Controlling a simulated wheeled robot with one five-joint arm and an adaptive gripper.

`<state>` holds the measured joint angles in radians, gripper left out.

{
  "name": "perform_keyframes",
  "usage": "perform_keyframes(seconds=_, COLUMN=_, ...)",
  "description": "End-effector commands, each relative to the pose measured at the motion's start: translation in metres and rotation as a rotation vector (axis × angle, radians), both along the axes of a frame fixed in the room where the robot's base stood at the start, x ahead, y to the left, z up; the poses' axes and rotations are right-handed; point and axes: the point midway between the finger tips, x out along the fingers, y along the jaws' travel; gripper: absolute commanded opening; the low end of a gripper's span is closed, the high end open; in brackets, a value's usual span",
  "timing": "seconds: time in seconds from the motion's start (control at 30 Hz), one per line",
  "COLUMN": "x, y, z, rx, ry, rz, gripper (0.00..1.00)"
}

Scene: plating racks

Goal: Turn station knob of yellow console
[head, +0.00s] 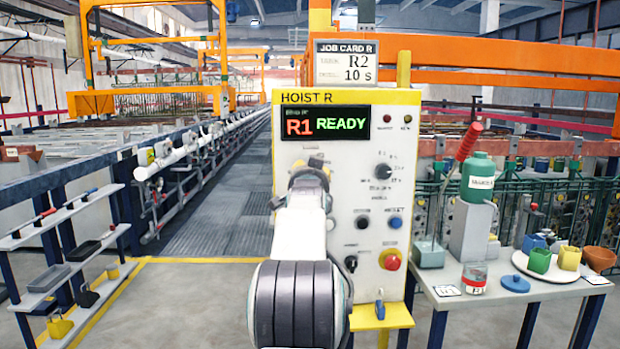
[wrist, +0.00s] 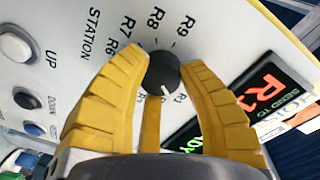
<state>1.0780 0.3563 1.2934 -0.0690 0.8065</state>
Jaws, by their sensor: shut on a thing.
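The yellow-edged console (head: 288,120) labelled HOIST R stands in the middle of the head view. Its display (head: 321,123) reads R1 READY. The dark station knob (wrist: 163,70) sits between my yellow fingers in the wrist view, with labels R6 to R9 on its far side. Its white mark points towards the near side, but I cannot tell the exact label there. My gripper (wrist: 163,64) is shut on the knob. In the head view my gripper (head: 312,168) and arm cover the knob. The job card (head: 345,63) on top reads R2, 10 s.
A second dial (head: 383,171), buttons and a red stop button (head: 390,260) are on the panel's right side. A table (head: 490,312) with cups, a jar and a green bottle (head: 479,178) stands right. A shelf (head: 70,240) stands left. Floor between is clear.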

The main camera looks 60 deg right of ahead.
Motion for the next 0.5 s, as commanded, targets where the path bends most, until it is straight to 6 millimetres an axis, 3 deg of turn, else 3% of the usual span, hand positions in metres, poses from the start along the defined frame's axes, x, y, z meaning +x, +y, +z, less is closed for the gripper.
perform_keyframes(seconds=0.5, x=0.0000, y=0.0002, z=0.0037, rx=0.173, ry=-0.282, rz=-0.006, gripper=0.04)
